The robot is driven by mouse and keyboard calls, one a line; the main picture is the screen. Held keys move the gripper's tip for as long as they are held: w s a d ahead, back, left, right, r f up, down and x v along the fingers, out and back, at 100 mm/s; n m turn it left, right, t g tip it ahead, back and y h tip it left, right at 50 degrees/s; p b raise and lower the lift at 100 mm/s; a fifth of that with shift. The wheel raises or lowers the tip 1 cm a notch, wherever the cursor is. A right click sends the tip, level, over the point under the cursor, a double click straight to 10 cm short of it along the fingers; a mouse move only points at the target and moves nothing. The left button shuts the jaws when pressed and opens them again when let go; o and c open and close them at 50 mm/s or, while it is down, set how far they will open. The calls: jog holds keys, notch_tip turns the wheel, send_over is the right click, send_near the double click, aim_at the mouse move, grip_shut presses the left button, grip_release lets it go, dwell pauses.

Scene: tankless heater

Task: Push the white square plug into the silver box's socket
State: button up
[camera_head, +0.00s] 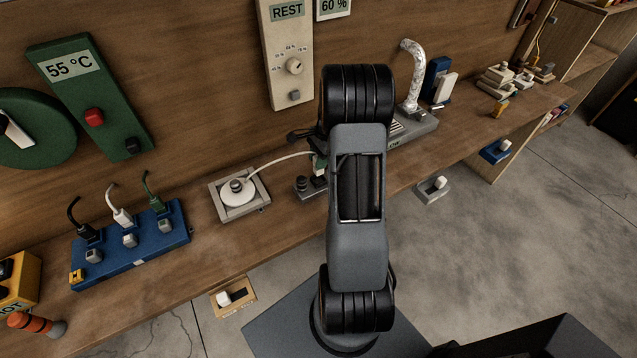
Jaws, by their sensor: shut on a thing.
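My arm stands upright in the middle of the head view and bends away toward the bench. My gripper is hidden behind it, so its jaws and anything in them do not show. A white cord (283,161) runs from a round white coil on a grey square tray (223,213) toward the arm. Its far end is by a small green and dark object (319,162) at the arm's left edge. I cannot make out the white square plug. A silver-grey box (413,131) on the bench is partly hidden behind the arm; its socket cannot be made out.
A blue strip (133,243) with several plugs and switches lies on the bench at left. A silver hose (411,77) rises at right, near a blue block (437,78). A cream panel (287,52) marked REST is on the back wall.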

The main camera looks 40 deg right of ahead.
jog(key=shift+f+b, duration=0.7)
jog(key=shift+f, duration=0.6)
jog(key=shift+f+b, duration=0.8)
jog(key=shift+f, duration=0.4)
dwell(0.8)
jog(key=o, duration=1.1)
jog(key=shift+r, duration=0.15)
jog(key=b+v, duration=0.1)
jog(key=v, duration=1.2)
jog(key=shift+r, duration=0.35)
